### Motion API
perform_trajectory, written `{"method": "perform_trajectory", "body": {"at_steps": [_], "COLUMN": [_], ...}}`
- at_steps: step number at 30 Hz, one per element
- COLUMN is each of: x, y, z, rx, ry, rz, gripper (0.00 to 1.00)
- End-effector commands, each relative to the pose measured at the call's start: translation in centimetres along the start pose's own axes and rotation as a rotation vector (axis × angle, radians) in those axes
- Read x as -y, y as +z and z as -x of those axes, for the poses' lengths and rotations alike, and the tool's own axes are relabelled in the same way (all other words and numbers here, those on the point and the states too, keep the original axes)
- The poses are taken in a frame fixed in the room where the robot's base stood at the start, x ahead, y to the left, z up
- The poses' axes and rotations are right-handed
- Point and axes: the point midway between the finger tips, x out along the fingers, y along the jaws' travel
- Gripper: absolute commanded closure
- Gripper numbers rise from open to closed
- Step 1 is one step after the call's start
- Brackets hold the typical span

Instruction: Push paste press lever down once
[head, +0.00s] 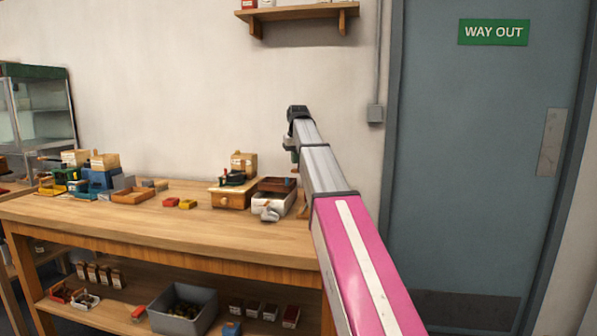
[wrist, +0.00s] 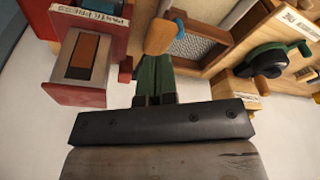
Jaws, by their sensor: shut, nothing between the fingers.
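In the wrist view, the paste press (wrist: 92,62) is a dark red box at the upper left, with a label and a recessed opening showing a brown block. A rounded wooden knob (wrist: 164,38), which looks like its lever handle, is at the top centre with a blue piece behind it. My gripper (wrist: 155,60) has green fingers, shut and empty, with their tips right at the knob. I cannot tell whether they touch it. In the head view my arm hides most of the gripper and whatever is at the bench's right end.
A wooden box with a dark green crank (wrist: 272,60) is at the right of the wrist view. In the head view, a wooden bench (head: 160,222) carries trays, small boxes and a drawer unit (head: 230,198). A wall shelf (head: 297,13) is above; a grey-blue door (head: 475,170) is right.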

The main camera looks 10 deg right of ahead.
Motion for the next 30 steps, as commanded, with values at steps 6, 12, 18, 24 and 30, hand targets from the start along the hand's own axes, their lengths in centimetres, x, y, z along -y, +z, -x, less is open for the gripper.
{"method": "perform_trajectory", "body": {"at_steps": [6,12,18,24,30], "x": [0.0,0.0,0.0,0.0,0.0], "y": [0.0,0.0,-0.1,-0.5,-0.9], "z": [0.0,0.0,0.2,1.9,3.9], "rx": [0.000,0.000,0.000,0.000,0.000], "ry": [0.000,0.000,0.000,0.000,0.000], "rz": [0.000,0.000,0.000,0.000,0.000], "gripper": [1.00,1.00,1.00,1.00,1.00]}}
